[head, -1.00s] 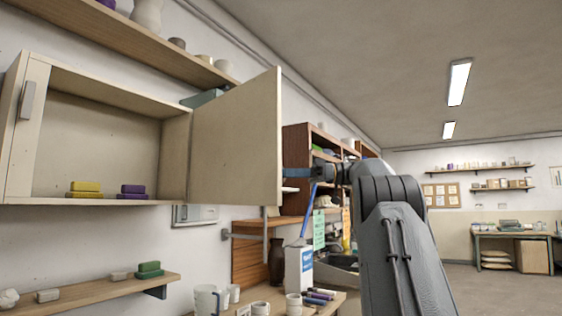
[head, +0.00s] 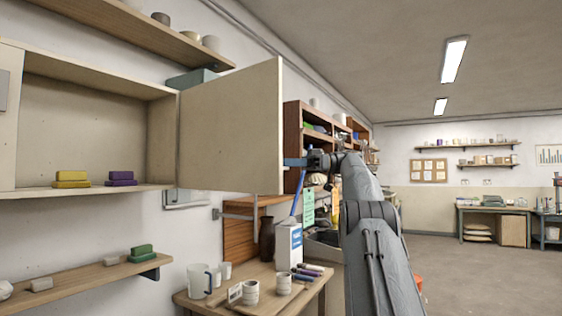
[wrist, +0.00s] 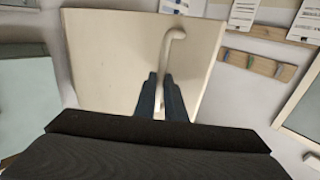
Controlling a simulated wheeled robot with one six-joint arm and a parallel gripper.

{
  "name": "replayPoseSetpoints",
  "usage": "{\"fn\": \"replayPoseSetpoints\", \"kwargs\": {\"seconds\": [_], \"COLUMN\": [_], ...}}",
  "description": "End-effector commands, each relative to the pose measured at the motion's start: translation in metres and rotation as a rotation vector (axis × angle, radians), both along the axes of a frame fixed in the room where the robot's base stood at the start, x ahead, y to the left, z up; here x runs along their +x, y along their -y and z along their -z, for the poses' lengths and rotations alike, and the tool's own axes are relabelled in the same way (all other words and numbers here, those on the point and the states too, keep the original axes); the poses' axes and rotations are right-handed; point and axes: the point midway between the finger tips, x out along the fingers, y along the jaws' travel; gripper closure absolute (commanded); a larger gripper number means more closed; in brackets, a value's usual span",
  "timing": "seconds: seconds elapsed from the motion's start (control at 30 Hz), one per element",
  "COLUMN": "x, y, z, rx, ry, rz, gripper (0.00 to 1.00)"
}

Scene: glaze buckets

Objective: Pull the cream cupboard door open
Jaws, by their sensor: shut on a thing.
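The cream cupboard door (head: 230,130) stands swung wide open on the right side of the cream cupboard (head: 85,120) in the head view. In the wrist view the door (wrist: 110,60) shows its outer face with a pale bar handle (wrist: 177,36). My gripper (wrist: 162,82) is shut on the lower part of this handle, its two blue fingers on either side. In the head view my gripper (head: 293,162) is at the door's free edge; the handle is hidden there behind the door. Inside the cupboard are yellow blocks (head: 71,179) and purple blocks (head: 121,178).
A shelf (head: 150,40) with pots runs above the cupboard. Below are a small shelf (head: 80,283) and a table (head: 312,292) with mugs, a carton (head: 289,246) and markers. A brown shelf unit (head: 291,120) is behind my gripper. Floor at right is open.

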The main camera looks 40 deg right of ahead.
Motion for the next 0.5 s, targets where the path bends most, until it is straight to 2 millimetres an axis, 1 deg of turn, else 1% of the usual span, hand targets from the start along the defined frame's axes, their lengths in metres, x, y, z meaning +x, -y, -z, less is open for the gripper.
{"fn": "replayPoseSetpoints", "kwargs": {"seconds": [0.03,0.27,0.3,0.4,0.5], "x": [0.0066,0.0059,0.0059,0.0048,0.0024], "y": [-0.0022,-0.0006,-0.0005,0.0005,0.0033], "z": [0.0056,0.0063,0.0064,0.0058,0.0050], "rx": [0.004,0.004,0.004,0.004,0.002], "ry": [-0.010,-0.011,-0.011,-0.010,-0.009], "rz": [0.003,0.006,0.006,0.006,0.009], "gripper": [1.00,1.00,0.87,0.71,0.71]}}
